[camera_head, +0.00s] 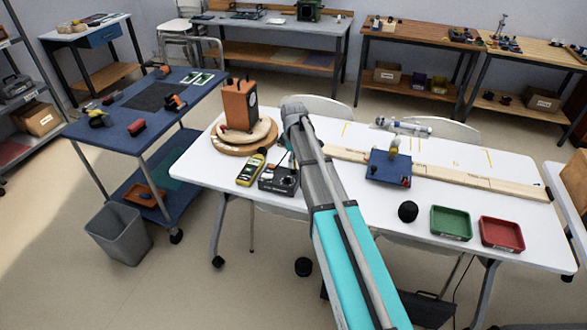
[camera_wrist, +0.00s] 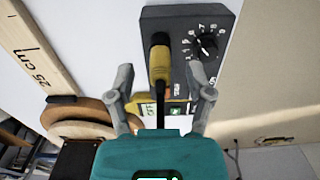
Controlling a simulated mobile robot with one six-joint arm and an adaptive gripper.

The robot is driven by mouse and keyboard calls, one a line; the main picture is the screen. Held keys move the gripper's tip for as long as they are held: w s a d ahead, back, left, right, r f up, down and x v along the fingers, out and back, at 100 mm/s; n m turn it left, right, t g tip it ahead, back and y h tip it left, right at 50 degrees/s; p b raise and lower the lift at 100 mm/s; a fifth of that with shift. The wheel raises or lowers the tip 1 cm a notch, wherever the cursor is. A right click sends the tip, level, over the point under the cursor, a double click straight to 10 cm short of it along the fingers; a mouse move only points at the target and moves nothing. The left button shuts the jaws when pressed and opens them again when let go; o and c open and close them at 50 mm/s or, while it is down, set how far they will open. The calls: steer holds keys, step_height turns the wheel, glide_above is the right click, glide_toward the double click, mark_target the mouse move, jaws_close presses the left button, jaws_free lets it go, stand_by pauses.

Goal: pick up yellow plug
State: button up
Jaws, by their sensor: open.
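The yellow plug (camera_wrist: 159,62) has a black end and a dark cable running down toward my gripper. In the wrist view it lies over the black box (camera_wrist: 205,22), left of the box's numbered dial (camera_wrist: 206,44). I cannot tell whether it is seated in a socket. My gripper (camera_wrist: 161,75) is open, one finger on each side of the plug, with gaps between. The black box (camera_head: 277,181) also shows in the head view, on the white table left of my arm. The plug is not clear there.
A yellow meter (camera_head: 251,169) stands beside the box. An orange device (camera_head: 239,105) stands on round wooden discs (camera_head: 222,146) behind it. A wooden ruler (camera_wrist: 30,50) lies at left in the wrist view. Green (camera_head: 451,223) and red (camera_head: 501,234) trays are at right.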

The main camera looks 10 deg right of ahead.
steer(key=shift+f+b, duration=0.45)
steer(key=shift+f, duration=0.3)
jaws_close()
